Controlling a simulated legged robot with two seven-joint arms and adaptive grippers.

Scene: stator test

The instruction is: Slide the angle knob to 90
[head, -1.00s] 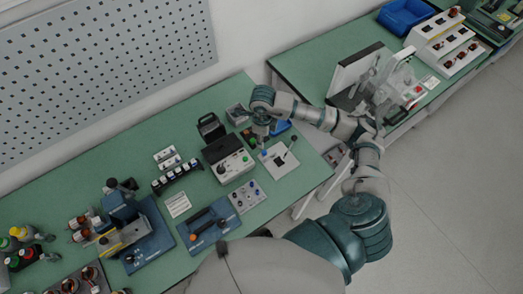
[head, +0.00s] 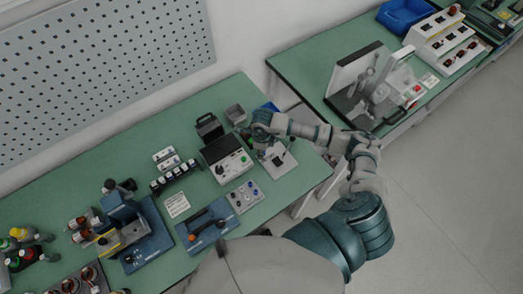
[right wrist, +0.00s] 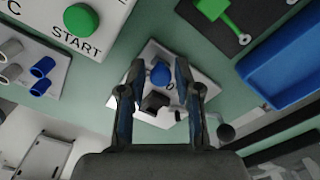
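A white angle plate (head: 286,167) lies on the green bench, partly hidden under my right wrist in the head view. In the right wrist view the same plate (right wrist: 196,83) carries a blue round knob (right wrist: 160,73) and a black block (right wrist: 155,102). A dark ball-ended lever (right wrist: 226,132) reaches out beside it. I cannot tell which part is the angle knob, nor read its angle. My right gripper (right wrist: 158,64) is open, its fingers either side of the blue knob and black block. I see no clear gap closed on either. My left gripper is in no view.
A white-topped box (head: 232,168) with a green START button (right wrist: 82,18) stands left of the plate. A socket panel (head: 246,196) lies in front of it.

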